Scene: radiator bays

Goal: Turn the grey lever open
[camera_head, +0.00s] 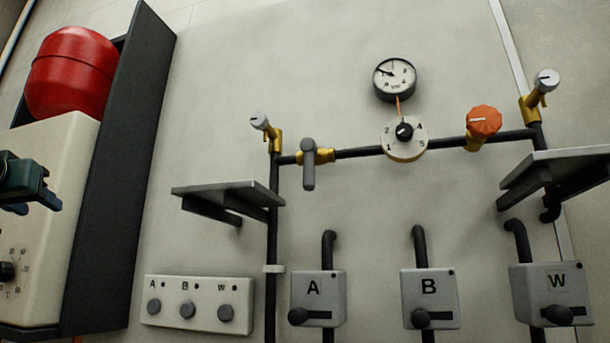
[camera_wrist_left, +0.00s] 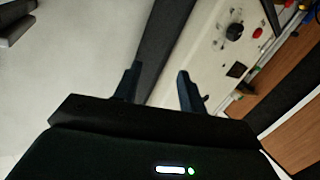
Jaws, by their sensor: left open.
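The grey lever (camera_head: 308,172) is on a brass valve (camera_head: 325,155) at the left part of the dark horizontal pipe (camera_head: 360,152) in the head view. The lever hangs straight down, across the pipe's line. My left gripper (camera_head: 38,201) is at the far left edge of the head view, in front of the cream boiler panel and well apart from the lever. In the left wrist view my left gripper (camera_wrist_left: 158,76) has its two fingers spread with nothing between them. The lever cannot be made out there. My right gripper is in neither view.
A dark side panel (camera_head: 125,170) stands between my left gripper and the lever. A grey shelf (camera_head: 228,194) juts out below and left of the lever. A gauge (camera_head: 394,79), a numbered dial (camera_head: 405,150) and an orange knob (camera_head: 483,121) lie to the right.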

